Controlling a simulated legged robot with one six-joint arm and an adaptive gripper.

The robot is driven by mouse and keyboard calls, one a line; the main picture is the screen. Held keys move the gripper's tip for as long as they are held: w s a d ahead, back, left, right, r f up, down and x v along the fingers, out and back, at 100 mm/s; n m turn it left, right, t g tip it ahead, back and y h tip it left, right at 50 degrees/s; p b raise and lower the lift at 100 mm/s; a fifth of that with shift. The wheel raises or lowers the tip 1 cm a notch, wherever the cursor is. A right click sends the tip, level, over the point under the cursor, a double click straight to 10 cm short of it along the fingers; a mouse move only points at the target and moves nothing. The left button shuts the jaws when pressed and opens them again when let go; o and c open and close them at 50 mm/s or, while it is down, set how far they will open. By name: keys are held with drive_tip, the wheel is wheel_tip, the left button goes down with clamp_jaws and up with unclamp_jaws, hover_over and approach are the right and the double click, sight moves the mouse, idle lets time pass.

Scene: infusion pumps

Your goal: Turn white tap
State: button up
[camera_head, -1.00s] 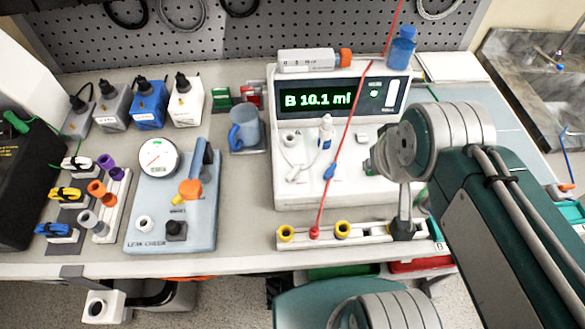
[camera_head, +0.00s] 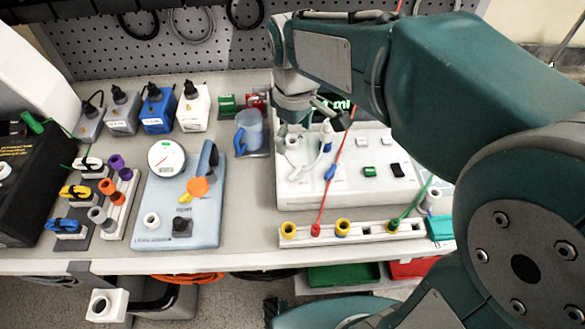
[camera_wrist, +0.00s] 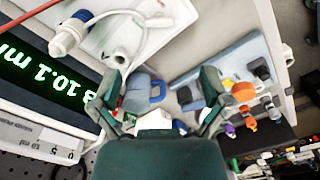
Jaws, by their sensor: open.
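A white block-shaped unit (camera_head: 193,108) with a dark top and a small brass fitting stands at the end of a row of similar units. On the pump (camera_head: 320,185) sits a white fitting with a blue end (camera_head: 328,130), joined to white tubing; it also shows in the wrist view (camera_wrist: 68,36). I cannot tell for sure which part is the white tap. My gripper (camera_head: 312,118) is over the pump's left back part, hiding most of its display. In the wrist view my gripper (camera_wrist: 160,92) is open, its fingers apart. A white shape (camera_wrist: 155,120) shows between them; its identity is unclear.
A leak-check device (camera_head: 180,205) with an orange knob (camera_head: 198,187) is further left. A port strip (camera_head: 370,234) lies in front of the pump. A red line rises past my arm. Pegboard closes the back.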

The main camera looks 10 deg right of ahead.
sight(295, 172)
wheel_tip(295, 172, down, 10)
drive_tip(key=shift+f, duration=0.25)
drive_tip(key=shift+c, duration=0.3)
drive_tip(key=c, duration=1.1)
